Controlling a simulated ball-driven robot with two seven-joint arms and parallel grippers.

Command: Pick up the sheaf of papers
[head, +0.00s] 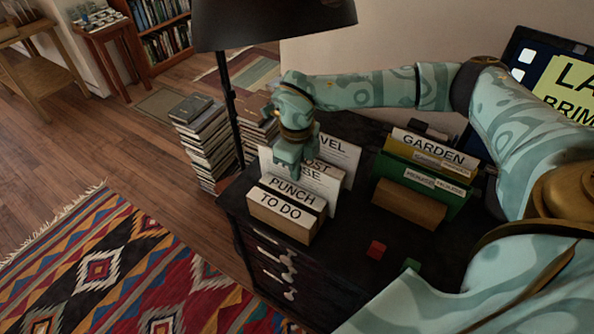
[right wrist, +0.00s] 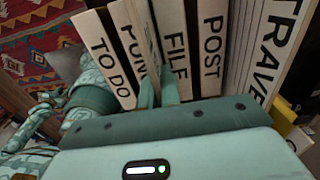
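A row of upright cards labelled TO DO, PUNCH, FILE, POST and TRAVEL stands on the dark cabinet (head: 345,235). My right gripper (right wrist: 159,92) reaches down among them. Its two fingers are close together in front of the gap between the PUNCH card (right wrist: 133,50) and the FILE card (right wrist: 174,45). A thin pale edge, which looks like the sheaf of papers (right wrist: 154,42), stands in that gap and runs down between the fingers. Whether they press on it I cannot tell. My left gripper is not in view.
A second holder with a GARDEN card (head: 435,148) stands to the right on the cabinet. A red block (head: 376,250) and a green block (head: 411,265) lie in front. A black lamp (head: 270,22) rises behind, near stacked books (head: 207,145).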

